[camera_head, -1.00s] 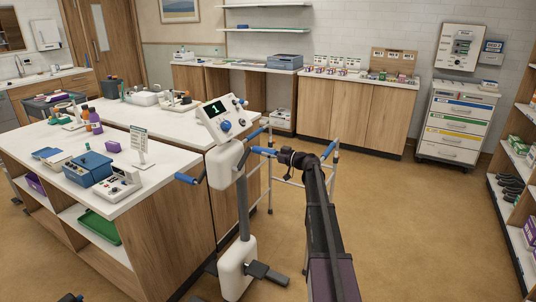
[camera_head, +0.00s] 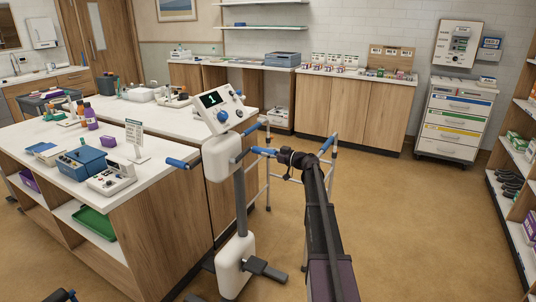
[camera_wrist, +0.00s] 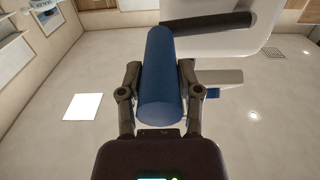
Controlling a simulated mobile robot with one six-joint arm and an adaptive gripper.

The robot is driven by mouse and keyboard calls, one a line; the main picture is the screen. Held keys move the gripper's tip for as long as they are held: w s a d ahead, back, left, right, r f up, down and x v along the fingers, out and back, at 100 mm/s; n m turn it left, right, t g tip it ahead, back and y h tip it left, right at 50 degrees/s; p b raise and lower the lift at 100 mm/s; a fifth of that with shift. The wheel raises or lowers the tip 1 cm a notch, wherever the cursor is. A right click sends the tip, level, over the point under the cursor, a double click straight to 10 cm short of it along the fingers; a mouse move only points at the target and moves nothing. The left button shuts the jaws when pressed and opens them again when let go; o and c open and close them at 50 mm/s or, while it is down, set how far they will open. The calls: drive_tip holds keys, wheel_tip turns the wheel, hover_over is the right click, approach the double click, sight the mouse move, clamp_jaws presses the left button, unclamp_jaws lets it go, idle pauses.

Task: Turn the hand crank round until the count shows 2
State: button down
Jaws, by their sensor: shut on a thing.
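The hand-crank machine (camera_head: 221,158) is a white unit on a grey post, with a tilted panel on top. The count display (camera_head: 211,99) on that panel shows 1. One blue crank handle (camera_head: 177,163) sticks out on the left. The other blue crank handle (camera_head: 264,151) is on the right side, and my gripper (camera_head: 277,152) is at it. In the wrist view my gripper (camera_wrist: 159,95) is shut around the blue handle (camera_wrist: 158,75), with a finger on each side. A dark crank arm (camera_wrist: 212,32) runs from the handle's far end toward the white housing.
A walking frame (camera_head: 331,150) stands just behind and right of my gripper. A counter (camera_head: 150,185) with boxes and bottles is to the left. A drawer cart (camera_head: 456,122) stands at the back right. Open floor (camera_head: 420,230) lies to the right.

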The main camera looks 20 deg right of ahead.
drive_tip(key=shift+a+f+b, duration=0.2)
drive_tip(key=shift+f+b, duration=0.45)
drive_tip(key=shift+f, duration=0.1)
drive_tip(key=shift+a+f+b, duration=0.2)
drive_tip(key=shift+f+b, duration=0.4)
drive_tip(key=shift+f, duration=0.15)
drive_tip(key=shift+a+f+b, duration=0.2)
drive_tip(key=shift+f+b, duration=0.45)
drive_tip(key=shift+f, duration=0.1)
